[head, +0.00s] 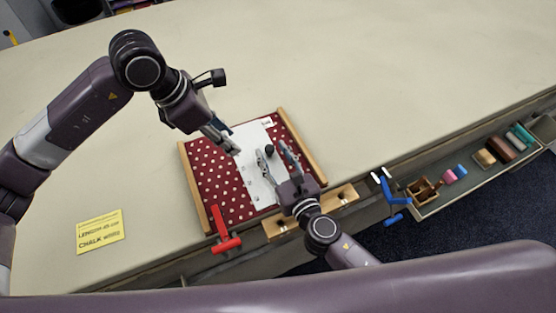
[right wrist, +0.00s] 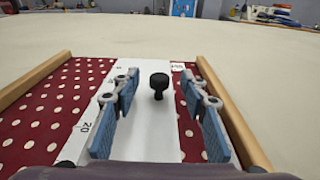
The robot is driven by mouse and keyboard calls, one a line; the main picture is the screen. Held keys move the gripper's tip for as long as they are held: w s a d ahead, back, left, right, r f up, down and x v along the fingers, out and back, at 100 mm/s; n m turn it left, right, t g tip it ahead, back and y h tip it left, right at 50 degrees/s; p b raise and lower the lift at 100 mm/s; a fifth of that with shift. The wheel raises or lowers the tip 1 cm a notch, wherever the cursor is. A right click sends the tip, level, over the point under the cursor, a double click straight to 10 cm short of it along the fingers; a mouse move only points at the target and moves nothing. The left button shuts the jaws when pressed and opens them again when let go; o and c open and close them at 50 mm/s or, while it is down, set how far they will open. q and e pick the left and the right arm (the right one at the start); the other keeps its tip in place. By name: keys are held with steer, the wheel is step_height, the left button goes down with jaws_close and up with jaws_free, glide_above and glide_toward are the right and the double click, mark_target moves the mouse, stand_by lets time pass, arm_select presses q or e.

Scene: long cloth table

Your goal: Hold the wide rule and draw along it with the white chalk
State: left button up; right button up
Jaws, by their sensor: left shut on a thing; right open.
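The wide white rule (head: 256,190) lies on red polka-dot cloth (head: 213,176); it also shows in the right wrist view (right wrist: 142,138) with a scale along its left edge. A black knob (right wrist: 159,84) stands up from it. My right gripper (right wrist: 158,118) is open, its blue-padded fingers on either side of the knob and apart from it. My left gripper (head: 236,150) is shut near the rule's left edge on a small pale piece that looks like the white chalk. The fingers hide most of that piece, and I cannot tell whether its tip touches the cloth.
Wooden rails (head: 296,147) flank the cloth. A red clamp (head: 226,242) and a blue clamp (head: 391,198) are at the front edge. A trough (head: 443,202) holds coloured pieces at right. A yellow card (head: 100,231) lies left. The table behind is clear.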

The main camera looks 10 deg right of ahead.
jaws_close()
stand_by(0.4)
stand_by(1.0)
